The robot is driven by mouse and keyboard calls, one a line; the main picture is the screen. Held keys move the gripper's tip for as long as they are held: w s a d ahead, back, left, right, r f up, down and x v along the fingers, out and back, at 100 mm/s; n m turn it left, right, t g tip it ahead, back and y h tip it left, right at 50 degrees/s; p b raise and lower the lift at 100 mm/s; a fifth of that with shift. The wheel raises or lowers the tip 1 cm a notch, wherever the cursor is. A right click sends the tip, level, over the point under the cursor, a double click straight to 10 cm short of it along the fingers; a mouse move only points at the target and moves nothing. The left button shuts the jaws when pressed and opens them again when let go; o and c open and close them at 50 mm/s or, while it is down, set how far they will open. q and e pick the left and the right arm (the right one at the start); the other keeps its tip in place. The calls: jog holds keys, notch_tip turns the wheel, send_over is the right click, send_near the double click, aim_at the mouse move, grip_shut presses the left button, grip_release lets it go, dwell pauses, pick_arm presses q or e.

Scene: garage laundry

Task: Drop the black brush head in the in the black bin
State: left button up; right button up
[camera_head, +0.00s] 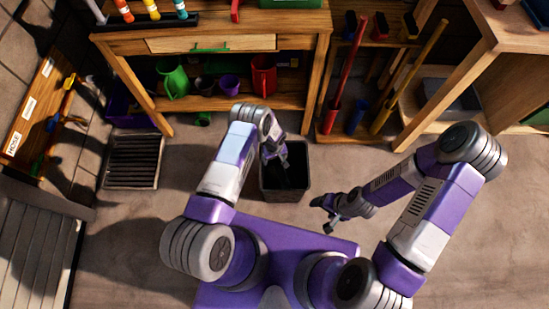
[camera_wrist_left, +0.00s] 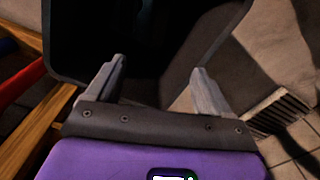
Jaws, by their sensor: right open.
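The black bin (camera_head: 287,196) stands on the floor in the middle of the head view. My left gripper (camera_head: 276,160) is above its opening, pointing down. In the left wrist view my left gripper (camera_wrist_left: 158,68) has its two fingers apart with nothing between them, and the bin (camera_wrist_left: 66,45) fills the upper part. The bin's inside is very dark. I cannot make out the black brush head for certain in either view. My right gripper (camera_head: 329,214) is open and empty, to the right of the bin above the floor.
A wooden workbench (camera_head: 215,42) with a lower shelf of pots and jugs stands behind the bin. A rack with long-handled tools (camera_head: 338,85) is to its right. A slatted grey tray (camera_head: 132,161) lies on the left. The floor around the bin is mostly clear.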

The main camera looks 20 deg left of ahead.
pick_arm(q)
notch_tip(320, 180, up, 8)
jog(key=p, duration=0.3)
jog(key=shift+f, duration=0.2)
jog(key=s+d+r+m+h+p, duration=0.2)
jog(key=s+r, duration=0.7)
jog(key=s, duration=0.1)
jog(key=s+d+r+m+h+p, duration=0.2)
jog(key=s+r+p, duration=0.1)
jog(key=s+r, duration=0.6)
jog(key=shift+s+r+t, duration=0.25)
jog(key=shift+s+t, duration=0.05)
jog(key=shift+s, duration=0.75)
jog(key=shift+p, duration=0.35)
